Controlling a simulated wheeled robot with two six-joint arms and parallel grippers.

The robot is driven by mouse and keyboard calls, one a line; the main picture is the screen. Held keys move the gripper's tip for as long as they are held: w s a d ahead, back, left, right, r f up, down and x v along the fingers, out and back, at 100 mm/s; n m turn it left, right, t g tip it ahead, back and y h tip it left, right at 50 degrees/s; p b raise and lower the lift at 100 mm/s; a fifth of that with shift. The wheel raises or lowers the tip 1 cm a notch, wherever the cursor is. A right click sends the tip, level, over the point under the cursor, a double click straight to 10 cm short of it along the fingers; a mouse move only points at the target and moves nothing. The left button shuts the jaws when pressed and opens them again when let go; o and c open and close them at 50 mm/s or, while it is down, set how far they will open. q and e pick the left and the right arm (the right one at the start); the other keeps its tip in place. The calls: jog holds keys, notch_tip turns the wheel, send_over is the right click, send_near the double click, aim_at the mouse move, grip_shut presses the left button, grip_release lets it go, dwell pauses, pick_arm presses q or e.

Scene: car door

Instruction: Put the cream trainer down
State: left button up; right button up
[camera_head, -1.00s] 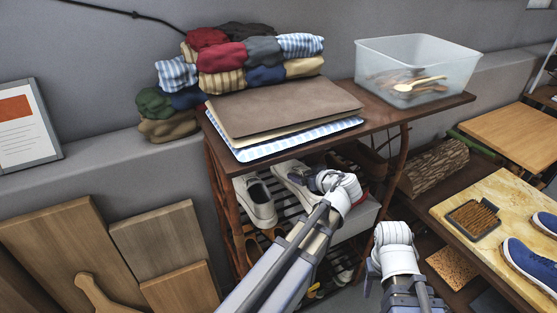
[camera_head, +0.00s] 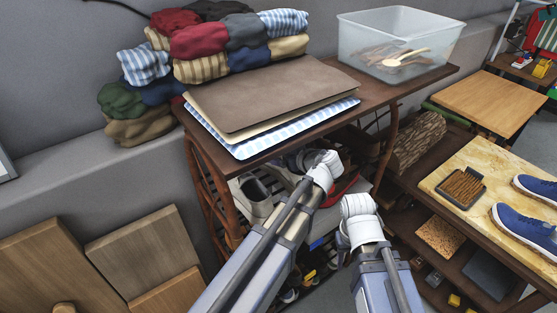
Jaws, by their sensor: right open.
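A cream trainer (camera_head: 252,197) sits on the slatted shelf of the wooden rack (camera_head: 203,186), below the top board. A second pale shoe (camera_head: 285,168) is beside it, largely hidden by my arm and the top. My two arms reach up from the bottom with white wrist parts at the rack's front. My right gripper (camera_head: 359,208) is open, right of the trainers and apart from the cream one; its fingers are hard to make out. My left gripper's fingers do not show.
The rack top holds folded clothes (camera_head: 210,48), flat boards (camera_head: 268,90) and a clear bin (camera_head: 395,42). Wooden boards (camera_head: 146,246) lean at left.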

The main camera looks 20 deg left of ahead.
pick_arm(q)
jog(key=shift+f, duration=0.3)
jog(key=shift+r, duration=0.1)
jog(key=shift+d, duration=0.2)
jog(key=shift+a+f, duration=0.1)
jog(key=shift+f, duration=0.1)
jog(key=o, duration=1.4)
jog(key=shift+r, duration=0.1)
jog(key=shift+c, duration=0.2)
pick_arm(e)
jog(key=shift+f, duration=0.3)
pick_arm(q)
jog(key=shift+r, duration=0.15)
pick_arm(e)
jog(key=shift+r, duration=0.15)
